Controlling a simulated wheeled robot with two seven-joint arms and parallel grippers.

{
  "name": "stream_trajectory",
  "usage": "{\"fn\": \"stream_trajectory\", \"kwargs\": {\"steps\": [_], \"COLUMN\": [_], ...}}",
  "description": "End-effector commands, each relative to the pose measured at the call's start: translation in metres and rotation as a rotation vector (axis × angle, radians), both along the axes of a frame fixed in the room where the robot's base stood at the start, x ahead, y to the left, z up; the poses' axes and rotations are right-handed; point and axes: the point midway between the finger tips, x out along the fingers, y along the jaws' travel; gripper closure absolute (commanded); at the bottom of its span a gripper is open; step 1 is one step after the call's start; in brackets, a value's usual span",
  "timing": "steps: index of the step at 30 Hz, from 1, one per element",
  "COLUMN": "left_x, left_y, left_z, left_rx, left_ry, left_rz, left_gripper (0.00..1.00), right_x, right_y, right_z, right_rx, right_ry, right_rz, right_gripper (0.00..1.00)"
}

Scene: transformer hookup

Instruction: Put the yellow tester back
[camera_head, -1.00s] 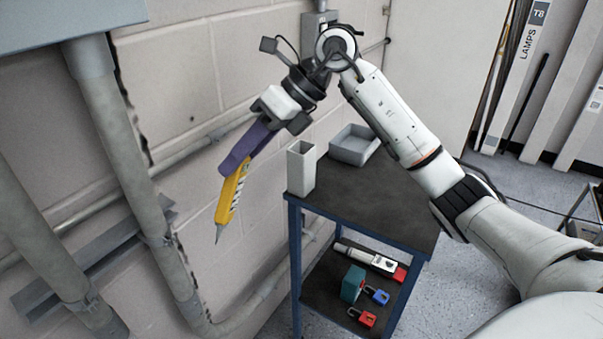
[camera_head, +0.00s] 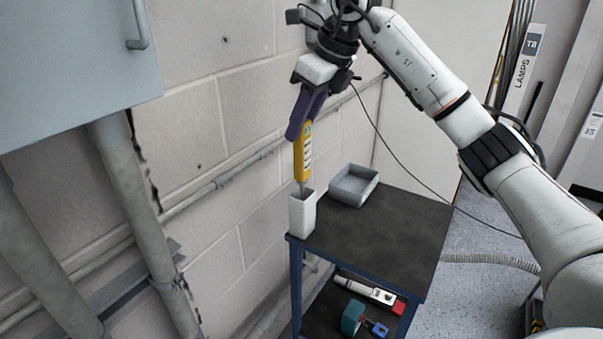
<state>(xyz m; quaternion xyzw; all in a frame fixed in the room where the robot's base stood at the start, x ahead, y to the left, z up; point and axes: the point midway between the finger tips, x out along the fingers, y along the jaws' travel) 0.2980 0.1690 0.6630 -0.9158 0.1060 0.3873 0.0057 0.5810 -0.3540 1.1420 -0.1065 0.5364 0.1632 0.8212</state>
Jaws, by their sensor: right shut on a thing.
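The yellow tester (camera_head: 303,153) hangs nearly upright, tip down, in my right gripper (camera_head: 304,122), whose purple fingers are shut on its upper end. The tester's thin grey tip is at the mouth of a white, open-topped square holder (camera_head: 302,216). Whether the tip is inside the opening or just in front of it is hard to tell. My left gripper is not in view.
A grey open tray (camera_head: 354,185) sits behind the holder on the cart. The lower shelf holds a white and red device (camera_head: 368,291), a teal block (camera_head: 352,317) and a blue padlock (camera_head: 377,327). Conduits (camera_head: 135,190) and a grey cabinet (camera_head: 70,70) are on the left wall.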

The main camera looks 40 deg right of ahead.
Motion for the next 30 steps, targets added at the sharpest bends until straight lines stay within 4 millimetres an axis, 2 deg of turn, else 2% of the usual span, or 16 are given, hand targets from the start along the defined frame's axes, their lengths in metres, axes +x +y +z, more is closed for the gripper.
{"fn": "stream_trajectory", "kwargs": {"steps": [1, 4, 11, 18, 29, 30], "left_x": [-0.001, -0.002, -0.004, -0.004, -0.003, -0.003], "left_y": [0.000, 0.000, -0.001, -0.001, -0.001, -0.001], "left_z": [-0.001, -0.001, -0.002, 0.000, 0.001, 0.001], "left_rx": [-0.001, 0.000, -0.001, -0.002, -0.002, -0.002], "left_ry": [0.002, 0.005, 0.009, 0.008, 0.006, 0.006], "left_rz": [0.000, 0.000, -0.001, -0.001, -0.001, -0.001], "left_gripper": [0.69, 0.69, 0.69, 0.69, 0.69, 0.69], "right_x": [-0.001, 0.000, 0.000, 0.000, 0.000, 0.000], "right_y": [-0.001, 0.000, 0.000, 0.000, 0.000, 0.000], "right_z": [-0.015, -0.034, -0.055, -0.089, -0.095, -0.095], "right_rx": [0.000, 0.001, 0.001, 0.002, 0.002, 0.001], "right_ry": [0.004, 0.001, -0.002, 0.000, -0.004, -0.003], "right_rz": [-0.001, -0.001, -0.001, -0.001, 0.000, 0.000], "right_gripper": [0.96, 0.96, 0.96, 0.96, 0.96, 0.70]}}
